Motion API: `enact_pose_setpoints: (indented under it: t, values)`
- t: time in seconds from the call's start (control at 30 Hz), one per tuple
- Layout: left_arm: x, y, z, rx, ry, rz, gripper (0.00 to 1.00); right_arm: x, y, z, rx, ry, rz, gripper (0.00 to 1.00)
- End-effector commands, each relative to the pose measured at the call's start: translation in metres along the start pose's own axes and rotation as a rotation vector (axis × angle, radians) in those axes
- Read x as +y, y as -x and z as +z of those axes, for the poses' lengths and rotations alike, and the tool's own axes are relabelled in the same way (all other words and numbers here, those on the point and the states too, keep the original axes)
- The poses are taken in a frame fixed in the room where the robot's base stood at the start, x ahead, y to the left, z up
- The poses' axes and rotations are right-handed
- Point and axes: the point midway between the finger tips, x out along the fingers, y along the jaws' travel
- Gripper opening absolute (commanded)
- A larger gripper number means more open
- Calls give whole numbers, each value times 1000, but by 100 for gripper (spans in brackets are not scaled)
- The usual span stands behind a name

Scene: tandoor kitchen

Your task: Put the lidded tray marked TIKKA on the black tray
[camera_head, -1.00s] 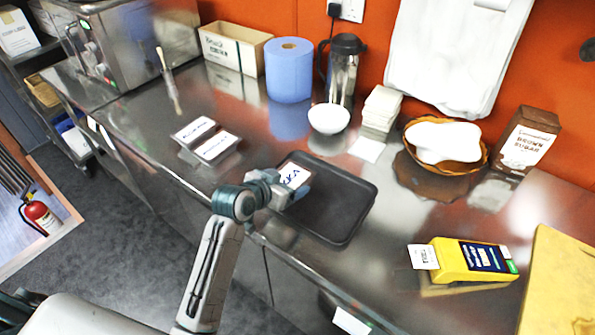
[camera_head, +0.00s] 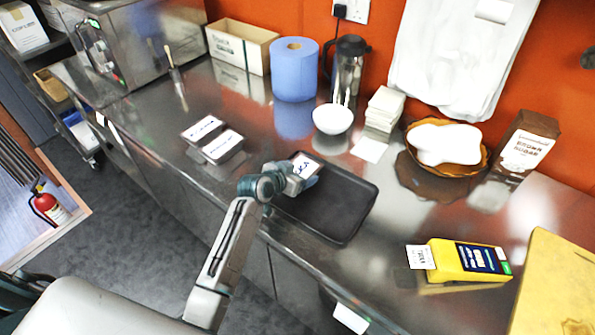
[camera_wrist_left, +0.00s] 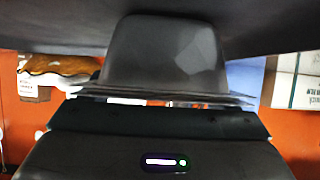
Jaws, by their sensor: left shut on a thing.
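The lidded tray marked TIKKA (camera_head: 307,166) has a white label, of which only the last letters show in the head view. My left gripper (camera_head: 297,182) is shut on it and covers its near left part. The tray is over the far left end of the black tray (camera_head: 342,208), which is otherwise bare. I cannot tell whether the two touch. In the left wrist view dark grey surfaces fill the top and bottom, and the label does not show. My right gripper is not in view.
Two other lidded trays with white labels (camera_head: 222,146) sit on the steel counter to the left. A white bowl (camera_head: 332,119) and a stack of white pieces (camera_head: 384,110) stand behind the black tray. A yellow card terminal (camera_head: 465,260) lies to the right.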

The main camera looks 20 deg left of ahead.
Motion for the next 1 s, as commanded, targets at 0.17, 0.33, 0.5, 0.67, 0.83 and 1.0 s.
enact_pose_setpoints:
  t: [0.17, 0.33, 0.5, 0.67, 0.83, 1.0]
  values:
    - [0, -1, 2, 0, 0, 0, 94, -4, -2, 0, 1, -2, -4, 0]
    - [0, -1, 2, 0, 0, 0, 100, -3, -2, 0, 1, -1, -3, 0]
    - [0, 2, 0, 0, 0, 0, 100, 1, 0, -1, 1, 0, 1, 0]
    - [-1, 20, 1, 1, -2, -1, 100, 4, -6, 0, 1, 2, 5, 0]
    - [-1, 54, 2, 1, -3, -1, 100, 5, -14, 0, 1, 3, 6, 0]
    - [0, 87, 2, 1, -3, 0, 100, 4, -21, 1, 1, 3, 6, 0]
